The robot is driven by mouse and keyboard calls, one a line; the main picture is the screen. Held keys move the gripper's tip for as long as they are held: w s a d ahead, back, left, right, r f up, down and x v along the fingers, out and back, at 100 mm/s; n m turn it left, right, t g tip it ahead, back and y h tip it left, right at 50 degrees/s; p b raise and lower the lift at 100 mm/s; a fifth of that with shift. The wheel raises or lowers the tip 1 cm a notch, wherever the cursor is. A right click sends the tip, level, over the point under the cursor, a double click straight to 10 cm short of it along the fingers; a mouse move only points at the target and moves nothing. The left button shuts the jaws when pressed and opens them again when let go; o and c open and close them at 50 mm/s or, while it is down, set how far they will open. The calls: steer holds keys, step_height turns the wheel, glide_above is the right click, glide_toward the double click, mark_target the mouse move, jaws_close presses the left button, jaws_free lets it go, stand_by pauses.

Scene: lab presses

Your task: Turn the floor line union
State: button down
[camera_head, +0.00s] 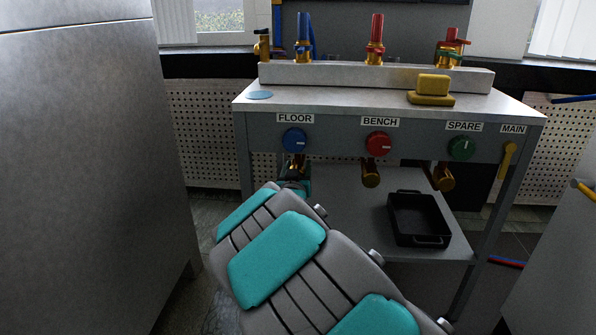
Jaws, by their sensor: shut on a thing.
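The bench with the FLOOR, BENCH and SPARE labels stands ahead of me in the head view. Under the blue FLOOR knob (294,140) a brass fitting (297,164) hangs from the panel; this is where the floor line union shows. My gripper (296,182) is at the lower end of that fitting, shut on it. My grey and teal arm comes up from the bottom of the picture and hides much of the gripper and the union's lower part.
Brass fittings hang under the red BENCH knob (378,144) and the green SPARE knob (461,148). A yellow MAIN lever (507,160) is at the right. A black tray (393,222) sits on the lower shelf (345,240). A large grey cabinet (80,170) stands close on the left.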

steer(key=shift+m, duration=1.9)
steer(key=shift+c, duration=1.1)
jaws_free()
steer(key=s, duration=0.7)
steer(key=shift+s+a+p, duration=0.15)
steer(key=shift+s+p, duration=0.25)
